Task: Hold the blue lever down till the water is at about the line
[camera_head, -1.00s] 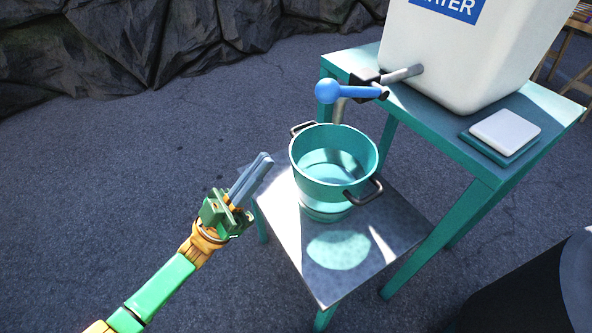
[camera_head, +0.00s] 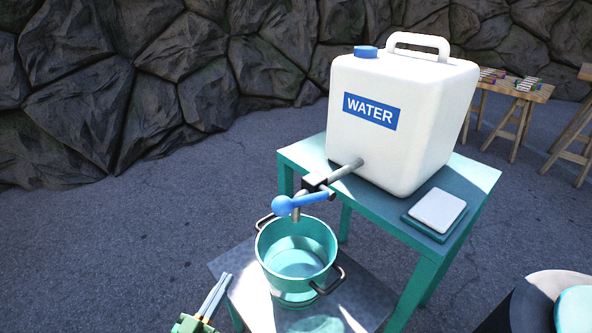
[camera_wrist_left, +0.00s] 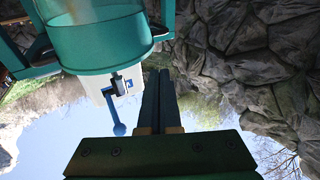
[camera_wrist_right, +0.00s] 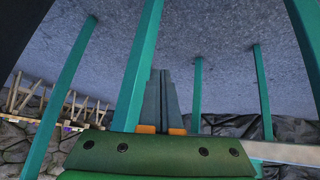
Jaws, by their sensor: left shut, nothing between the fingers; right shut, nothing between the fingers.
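The blue lever (camera_head: 300,204) with its round end sits on the tap of the white water tank (camera_head: 400,118), sticking out over the teal pot (camera_head: 268,262). It also shows in the left wrist view (camera_wrist_left: 117,122), hanging from the tap. I see no stream from the spout. The pot's inside has a paler lower area; I cannot make out a line or the water level for certain. My left gripper (camera_head: 224,284) is shut and empty, left of the pot and apart from the lever. My right gripper (camera_wrist_right: 161,80) shows only in its own wrist view, shut and empty.
The pot stands on a low grey-topped stand (camera_head: 362,288). The tank rests on a taller teal table (camera_head: 472,180) with a white pad (camera_head: 437,210). Rock walls and wooden tables (camera_head: 512,90) stand behind. Teal legs (camera_wrist_right: 140,70) surround the right gripper's view.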

